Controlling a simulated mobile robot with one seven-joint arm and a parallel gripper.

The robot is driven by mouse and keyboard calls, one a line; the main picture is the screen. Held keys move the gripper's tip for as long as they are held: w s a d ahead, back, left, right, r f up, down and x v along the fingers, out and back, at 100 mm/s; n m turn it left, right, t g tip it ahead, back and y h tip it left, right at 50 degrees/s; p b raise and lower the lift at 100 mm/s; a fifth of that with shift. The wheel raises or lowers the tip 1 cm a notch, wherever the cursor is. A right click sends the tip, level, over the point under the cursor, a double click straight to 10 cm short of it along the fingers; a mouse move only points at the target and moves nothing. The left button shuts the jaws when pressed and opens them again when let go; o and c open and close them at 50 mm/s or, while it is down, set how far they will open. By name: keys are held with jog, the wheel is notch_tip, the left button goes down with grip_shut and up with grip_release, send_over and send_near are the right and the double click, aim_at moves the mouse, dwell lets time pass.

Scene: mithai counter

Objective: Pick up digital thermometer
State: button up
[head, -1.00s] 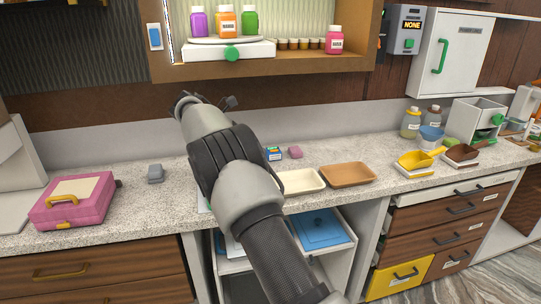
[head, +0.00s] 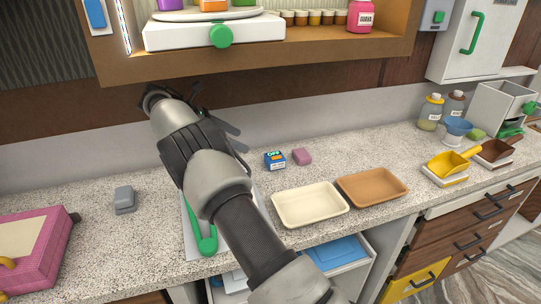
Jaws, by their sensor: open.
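A small blue item with an orange-and-white face reading "OFF" (head: 274,160) stands on the counter, right of my arm. It may be the digital thermometer, but it is too small to be sure. My gripper (head: 231,135) is at the far end of my arm, over the back of the counter and left of the blue item. Its dark fingers are partly hidden by my arm, apart and with nothing seen between them. A green-handled tool (head: 207,243) lies on a pale board, partly covered by my arm.
A cream tray (head: 310,207) and a brown tray (head: 372,187) lie in front. A grey item (head: 124,200) and a pink case (head: 35,250) are left. The shelf (head: 270,64) overhangs behind.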

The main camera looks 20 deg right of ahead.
jog(key=b, duration=0.2)
send_near(273, 156)
jog(key=x, duration=0.4)
jog(key=shift+s+d, duration=0.3)
jog(key=shift+s, duration=0.05)
jog(key=shift+w+x, duration=0.1)
jog(key=shift+x, duration=1.5)
jog(key=shift+w+x, duration=0.15)
jog(key=shift+x, duration=1.45)
jog(key=shift+a+f, duration=0.1)
jog(key=shift+a, duration=0.05)
jog(key=c, duration=1.2)
